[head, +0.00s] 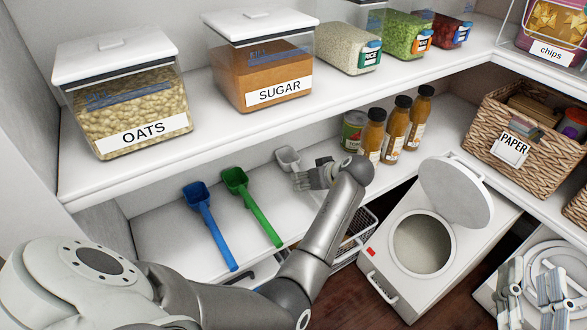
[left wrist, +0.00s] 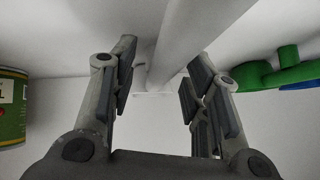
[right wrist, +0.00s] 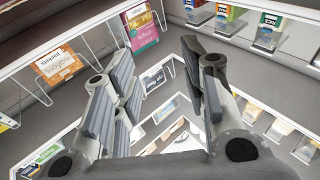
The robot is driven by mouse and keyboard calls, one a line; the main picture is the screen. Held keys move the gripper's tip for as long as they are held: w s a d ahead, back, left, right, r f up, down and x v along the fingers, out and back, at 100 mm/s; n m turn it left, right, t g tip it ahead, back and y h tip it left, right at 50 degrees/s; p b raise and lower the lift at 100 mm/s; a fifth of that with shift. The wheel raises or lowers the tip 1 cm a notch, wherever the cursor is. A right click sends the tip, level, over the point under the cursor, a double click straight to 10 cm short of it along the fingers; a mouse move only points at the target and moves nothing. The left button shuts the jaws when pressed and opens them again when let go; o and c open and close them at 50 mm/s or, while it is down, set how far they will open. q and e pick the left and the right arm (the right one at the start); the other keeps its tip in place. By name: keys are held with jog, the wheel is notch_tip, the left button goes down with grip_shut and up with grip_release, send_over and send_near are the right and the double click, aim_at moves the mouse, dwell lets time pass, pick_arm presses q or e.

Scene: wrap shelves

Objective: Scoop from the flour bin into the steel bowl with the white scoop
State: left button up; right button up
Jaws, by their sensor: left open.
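The white scoop (head: 288,159) lies on the lower shelf, right of the green scoop. My left gripper (head: 315,178) is beside it, low over the shelf. In the left wrist view its fingers (left wrist: 160,90) are open, with the white handle (left wrist: 205,40) running ahead of and between them; contact is not clear. The flour bin (head: 383,285) is a white box with its round lid raised and pale flour (head: 422,246) inside. My right gripper (head: 530,292) is at the lower right, open and empty in the right wrist view (right wrist: 158,100). I cannot make out a steel bowl.
A blue scoop (head: 207,222) and a green scoop (head: 251,206) lie left of the white one. A can (head: 353,131) and bottles (head: 396,128) stand just right of my left gripper. A wicker basket (head: 530,140) is further right. The oats (head: 125,100) and sugar (head: 262,70) containers are above.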

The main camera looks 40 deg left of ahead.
pick_arm(q)
jog(key=shift+c, duration=0.3)
grip_shut()
jog(key=shift+r, duration=0.1)
